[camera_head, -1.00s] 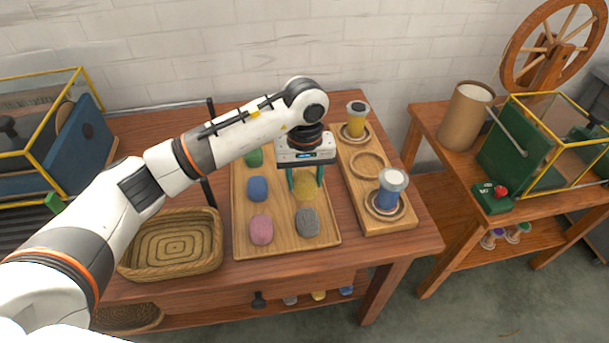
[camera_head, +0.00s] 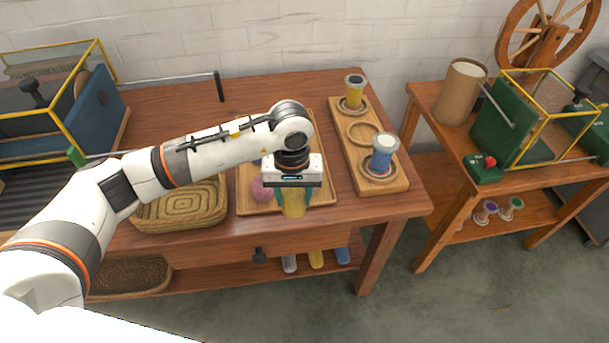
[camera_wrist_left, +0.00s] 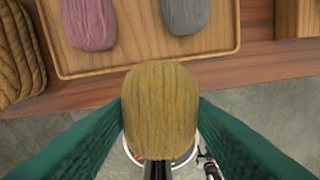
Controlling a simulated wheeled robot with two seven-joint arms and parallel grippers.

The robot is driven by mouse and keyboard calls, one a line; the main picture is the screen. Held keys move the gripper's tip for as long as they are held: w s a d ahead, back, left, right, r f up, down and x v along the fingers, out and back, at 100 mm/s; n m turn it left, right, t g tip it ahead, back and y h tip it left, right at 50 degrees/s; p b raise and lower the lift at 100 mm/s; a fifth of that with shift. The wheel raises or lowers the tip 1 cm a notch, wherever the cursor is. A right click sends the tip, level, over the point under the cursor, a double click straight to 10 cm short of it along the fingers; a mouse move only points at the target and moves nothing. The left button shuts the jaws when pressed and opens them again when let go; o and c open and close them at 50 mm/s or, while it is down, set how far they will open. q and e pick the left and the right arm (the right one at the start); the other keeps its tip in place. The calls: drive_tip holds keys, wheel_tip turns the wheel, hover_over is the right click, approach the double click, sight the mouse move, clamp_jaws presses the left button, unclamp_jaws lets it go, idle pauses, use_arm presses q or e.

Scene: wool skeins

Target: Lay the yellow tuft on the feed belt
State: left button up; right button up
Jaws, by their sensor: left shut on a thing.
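My left gripper (camera_head: 293,198) is shut on the yellow tuft (camera_head: 293,206) and holds it in the air near the front edge of the table. In the left wrist view the yellow tuft (camera_wrist_left: 160,108) sits between the two green fingers, with the wooden tray's front edge and the floor behind it. The feed belt seems to be the dark ribbed surface (camera_head: 30,200) at the far left, in front of the yellow-framed machine; my arm hides part of it. My right gripper is not in view.
The wooden tray (camera_head: 325,205) holds a pink tuft (camera_head: 261,190) and a grey tuft (camera_wrist_left: 186,14). A woven basket (camera_head: 180,206) stands left of it. A spool board (camera_head: 383,187) with yellow and blue spools stands right. A rod with an upright end (camera_head: 219,87) is behind my arm.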

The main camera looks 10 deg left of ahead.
use_arm(q)
drive_tip(key=s+a+f+m, duration=0.1)
drive_tip(key=s+a+f, duration=0.2)
drive_tip(key=s+f, duration=0.2)
drive_tip(key=s+a+f+m, duration=0.1)
drive_tip(key=s+a+f, duration=0.2)
drive_tip(key=s, duration=0.6)
drive_tip(key=shift+s+f+m, duration=0.25)
drive_tip(key=shift+f+m, duration=0.15)
drive_tip(key=shift+f, duration=0.55)
